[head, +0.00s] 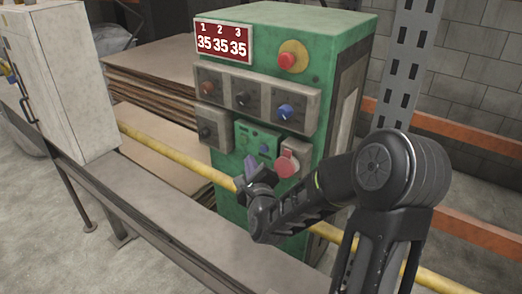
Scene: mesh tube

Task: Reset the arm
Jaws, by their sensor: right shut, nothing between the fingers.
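My right arm comes in from the lower right, its elbow bent in front of the green control cabinet (310,25). My right gripper (250,165) is shut and empty, in front of the cabinet's lower panel. It overlaps the space just below a small green box (257,138) and left of a red round knob (287,164). I cannot tell whether it touches the panel. My left arm and gripper are not in view.
A yellow rail (170,152) runs across behind a grey metal ledge (150,190). A pale cabinet (70,80) stands at the left. Stacked brown sheets (150,75) lie behind. A perforated grey post (408,65) and orange beams (460,128) are at the right.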

